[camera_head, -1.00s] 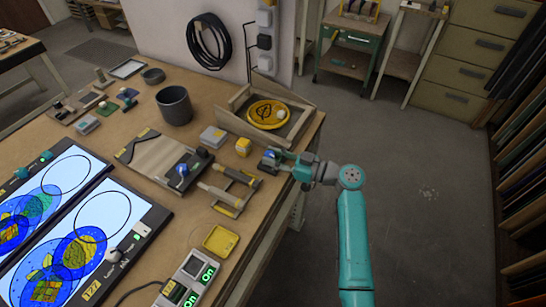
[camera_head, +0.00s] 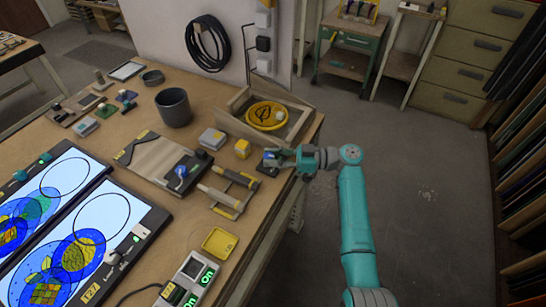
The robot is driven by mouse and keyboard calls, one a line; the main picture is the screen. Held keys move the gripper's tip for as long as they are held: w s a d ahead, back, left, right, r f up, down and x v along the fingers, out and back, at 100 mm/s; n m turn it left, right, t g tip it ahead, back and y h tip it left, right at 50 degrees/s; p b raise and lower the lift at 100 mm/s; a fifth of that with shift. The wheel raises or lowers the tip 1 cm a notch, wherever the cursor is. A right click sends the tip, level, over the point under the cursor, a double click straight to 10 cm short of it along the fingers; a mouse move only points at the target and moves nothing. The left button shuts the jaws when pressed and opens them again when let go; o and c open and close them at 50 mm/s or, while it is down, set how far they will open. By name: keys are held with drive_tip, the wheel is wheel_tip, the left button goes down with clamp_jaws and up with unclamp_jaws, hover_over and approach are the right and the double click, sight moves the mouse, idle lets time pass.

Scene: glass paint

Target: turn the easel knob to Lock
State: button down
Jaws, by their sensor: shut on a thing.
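My gripper (camera_head: 271,156) is at the table's right edge, its fingers pointing left and closed around a small blue piece (camera_head: 269,154). The blue piece looks like a knob above a small dark base (camera_head: 266,170), but the fingers hide most of it. Its pointer and any Lock marking are too small to read.
A grey cup (camera_head: 174,106), a yellow tray (camera_head: 220,242) and lit glass panels (camera_head: 98,225) occupy the table (camera_head: 150,215). The floor to the right is clear.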

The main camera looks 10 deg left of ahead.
drive_tip(key=c, duration=0.9)
unclamp_jaws()
drive_tip(key=shift+o, duration=0.2)
wheel_tip(320, 180, up, 10)
